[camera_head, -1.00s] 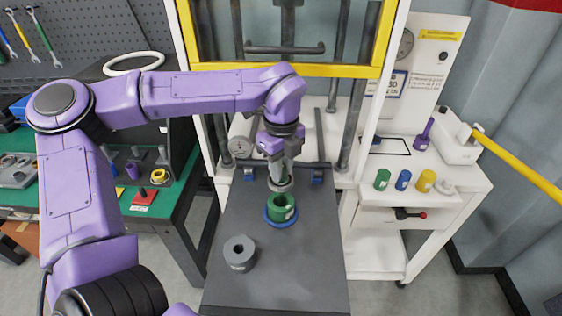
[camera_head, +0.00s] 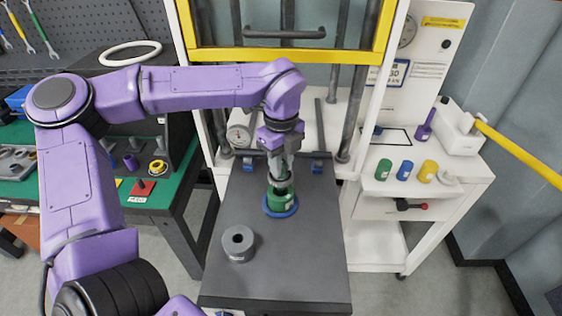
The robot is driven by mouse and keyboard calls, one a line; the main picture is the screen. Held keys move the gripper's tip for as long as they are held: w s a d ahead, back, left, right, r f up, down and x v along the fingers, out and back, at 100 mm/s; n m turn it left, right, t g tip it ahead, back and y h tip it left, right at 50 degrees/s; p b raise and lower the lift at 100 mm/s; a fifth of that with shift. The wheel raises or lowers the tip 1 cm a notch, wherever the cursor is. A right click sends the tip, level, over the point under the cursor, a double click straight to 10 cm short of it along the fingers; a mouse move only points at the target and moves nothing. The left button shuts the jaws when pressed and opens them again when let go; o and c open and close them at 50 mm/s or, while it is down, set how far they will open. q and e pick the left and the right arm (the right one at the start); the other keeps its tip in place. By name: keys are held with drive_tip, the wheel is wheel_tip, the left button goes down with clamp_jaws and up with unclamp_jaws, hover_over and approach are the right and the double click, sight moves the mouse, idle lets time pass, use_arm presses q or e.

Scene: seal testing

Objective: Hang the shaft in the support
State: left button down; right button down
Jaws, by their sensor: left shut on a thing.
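My left gripper (camera_head: 281,172) points down over the grey table and is shut on a grey metal piece, which looks like the shaft (camera_head: 281,185). Its lower end is at the top of the green ring (camera_head: 281,204); I cannot tell how deep it goes in. The green ring stands on a blue round base (camera_head: 270,211). The gripper and shaft hide the ring's opening. I cannot tell for sure which part is the support. My right gripper is not in view.
A grey hollow cylinder (camera_head: 238,244) stands on the table (camera_head: 290,270), front left of the ring. The yellow-framed press (camera_head: 300,57) rises behind. A white side cart holds green (camera_head: 383,169), blue (camera_head: 405,170) and yellow (camera_head: 427,171) cylinders. The table's front right is clear.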

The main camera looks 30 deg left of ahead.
use_arm(q)
drive_tip(key=shift+f+b, duration=1.65)
drive_tip(key=shift+f, duration=0.25)
drive_tip(key=shift+f+b, duration=0.3)
drive_tip(key=shift+b, duration=0.1)
drive_tip(key=c, duration=1.3)
unclamp_jaws()
drive_tip(key=o, duration=0.6)
